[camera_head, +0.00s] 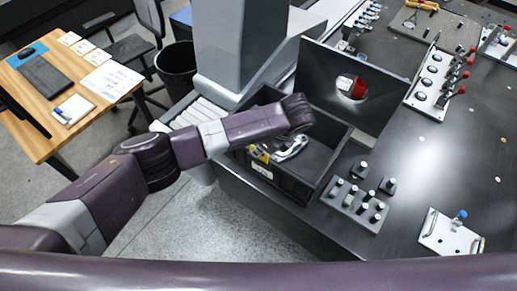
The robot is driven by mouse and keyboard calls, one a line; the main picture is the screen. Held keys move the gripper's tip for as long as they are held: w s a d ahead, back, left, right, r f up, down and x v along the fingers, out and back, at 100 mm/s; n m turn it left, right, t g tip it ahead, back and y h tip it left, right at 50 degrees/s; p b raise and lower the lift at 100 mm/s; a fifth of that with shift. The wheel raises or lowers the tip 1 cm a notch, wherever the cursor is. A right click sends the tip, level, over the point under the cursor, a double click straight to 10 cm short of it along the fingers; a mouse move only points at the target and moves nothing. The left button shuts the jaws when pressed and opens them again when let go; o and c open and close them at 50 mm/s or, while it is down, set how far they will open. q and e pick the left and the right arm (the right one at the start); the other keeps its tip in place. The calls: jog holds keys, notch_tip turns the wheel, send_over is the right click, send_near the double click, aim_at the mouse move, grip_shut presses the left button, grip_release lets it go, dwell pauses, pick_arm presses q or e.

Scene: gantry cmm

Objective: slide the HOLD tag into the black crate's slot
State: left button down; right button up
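The black crate (325,168) stands open on the near left part of the dark table. My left arm reaches over it from the left, and my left gripper (274,155) is low at the crate's near left wall. The gripper appears shut on a small yellow tag, the HOLD tag (260,154), at the rim of that wall. A pale label plate (262,171) shows on the wall's outer face just below the tag. The tag's writing and lower edge are too small to read or place exactly. My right gripper is not in view.
A white plate fixture (450,235) lies farther right. A wooden desk (60,85) is at left.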

pick_arm(q)
jog(key=shift+f, duration=0.25)
jog(key=shift+f, duration=0.35)
jog(key=c, duration=2.1)
grip_release()
jog(key=shift+o, duration=0.6)
jog(key=shift+o, duration=0.8)
jog(key=shift+r, duration=0.1)
